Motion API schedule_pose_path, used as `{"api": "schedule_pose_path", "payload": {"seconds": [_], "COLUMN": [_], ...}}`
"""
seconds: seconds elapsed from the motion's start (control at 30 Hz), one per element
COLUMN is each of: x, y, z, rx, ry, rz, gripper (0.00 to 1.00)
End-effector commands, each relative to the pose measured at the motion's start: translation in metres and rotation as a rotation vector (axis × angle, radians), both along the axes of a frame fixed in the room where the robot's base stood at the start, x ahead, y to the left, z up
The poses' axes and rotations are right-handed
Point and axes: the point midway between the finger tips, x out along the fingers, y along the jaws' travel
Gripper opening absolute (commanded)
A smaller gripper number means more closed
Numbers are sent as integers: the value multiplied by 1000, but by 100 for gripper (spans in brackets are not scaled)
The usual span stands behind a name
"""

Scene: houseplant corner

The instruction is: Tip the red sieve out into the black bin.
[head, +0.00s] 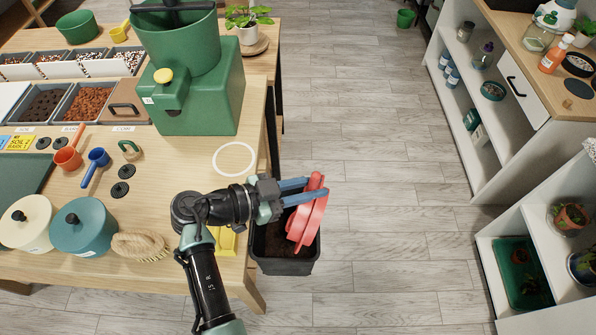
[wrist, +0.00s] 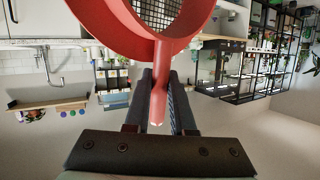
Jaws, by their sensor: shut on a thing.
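The red sieve (head: 309,217) is turned up on its edge over the black bin (head: 287,267) in the head view. My gripper (head: 303,190) is shut on the sieve's handle, from the left. In the wrist view the handle of the sieve (wrist: 159,70) runs between my two fingers (wrist: 160,95), and light shows through the part of its mesh in view. The bin stands on the floor at the table's right edge, with dark soil inside. The sieve hides part of the bin's inside, and I cannot see the whole mesh.
A green machine with a hopper (head: 195,90) stands on the wooden table (head: 185,185). A blue scoop (head: 95,165), lidded pots (head: 85,226) and a brush (head: 140,246) lie left of my arm. Shelves (head: 470,100) stand at the right. The floor between (head: 385,190) is clear.

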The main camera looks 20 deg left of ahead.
Motion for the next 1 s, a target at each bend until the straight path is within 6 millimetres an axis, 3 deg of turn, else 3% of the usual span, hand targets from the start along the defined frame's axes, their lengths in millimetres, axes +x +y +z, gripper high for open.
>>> {"api": "schedule_pose_path", "payload": {"seconds": [0.03, 0.43, 0.87, 1.0], "x": [0, 0, 1, 2], "y": [-6, -46, -94, -104], "z": [7, 4, -19, -38], "rx": [27, 256, 592, 702], "ry": [0, 5, 13, 13], "rz": [-3, -5, -7, -7], "gripper": [0, 0, 0, 0]}}
